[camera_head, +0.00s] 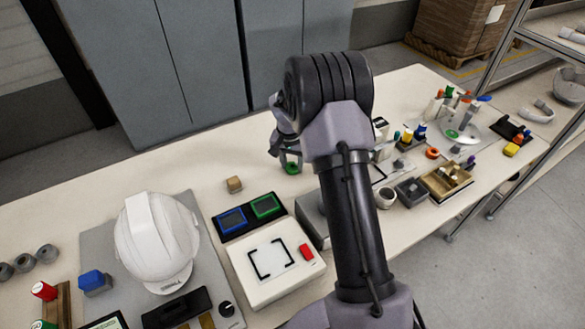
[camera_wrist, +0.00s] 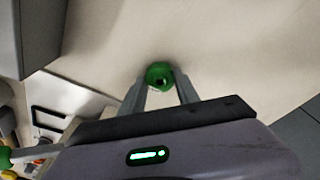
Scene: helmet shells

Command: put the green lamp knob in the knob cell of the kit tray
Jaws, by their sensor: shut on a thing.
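A wooden tray with compartments (camera_head: 428,183) stands to the right of my arm. I cannot tell for sure whether it is the kit tray, or which cell is the knob cell.
A white helmet shell (camera_head: 155,238) stands on a grey mat at left. A black panel with blue and green frames (camera_head: 250,217) and a white box (camera_head: 275,262) lie at centre. Several small parts crowd the right side.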

